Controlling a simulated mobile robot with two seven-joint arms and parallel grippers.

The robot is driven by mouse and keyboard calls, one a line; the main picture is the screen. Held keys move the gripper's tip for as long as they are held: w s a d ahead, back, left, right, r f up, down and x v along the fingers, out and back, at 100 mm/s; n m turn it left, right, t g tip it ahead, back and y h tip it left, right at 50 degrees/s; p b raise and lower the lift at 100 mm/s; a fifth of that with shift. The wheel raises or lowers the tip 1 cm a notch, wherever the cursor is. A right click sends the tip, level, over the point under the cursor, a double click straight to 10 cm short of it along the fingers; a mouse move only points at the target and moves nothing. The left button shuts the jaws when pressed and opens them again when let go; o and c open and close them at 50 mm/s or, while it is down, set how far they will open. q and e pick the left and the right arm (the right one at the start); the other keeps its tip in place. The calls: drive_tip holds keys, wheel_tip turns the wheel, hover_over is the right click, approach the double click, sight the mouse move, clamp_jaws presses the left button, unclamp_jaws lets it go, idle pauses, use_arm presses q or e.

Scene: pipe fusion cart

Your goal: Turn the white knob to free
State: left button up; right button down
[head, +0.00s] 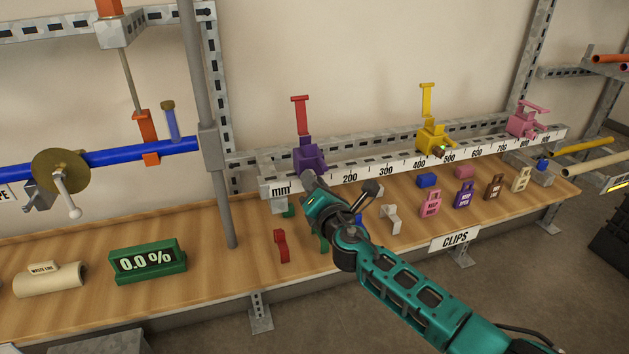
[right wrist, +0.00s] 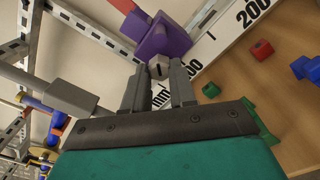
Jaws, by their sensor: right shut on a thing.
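The white knob (right wrist: 159,67) shows in the right wrist view as a small pale faceted knob with a dark mark on its face. It sits at the front of the purple clamp (right wrist: 162,36), which rides on the white mm rail and also shows in the head view (head: 309,156). My right gripper (right wrist: 158,85) is shut on the knob, with one grey finger on each side. In the head view my right gripper (head: 309,182) reaches the front of the purple clamp and hides the knob. My left gripper is not in view.
The mm rail (head: 352,177) runs right to the yellow clamp (head: 433,137) and the pink clamp (head: 526,122). Clips and tags, such as a red clip (head: 281,246), are on the wooden bench below. A grey post (head: 219,180) stands left of my gripper.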

drive_tip(key=shift+n+p, duration=0.95)
drive_tip(key=shift+n, duration=2.45)
drive_tip(key=c, duration=0.9)
unclamp_jaws()
drive_tip(key=shift+s, duration=0.15)
drive_tip(key=p+v, duration=0.1)
drive_tip(key=v, duration=1.1)
drive_tip(key=shift+s+d, duration=0.15)
drive_tip(key=shift+s, duration=0.2)
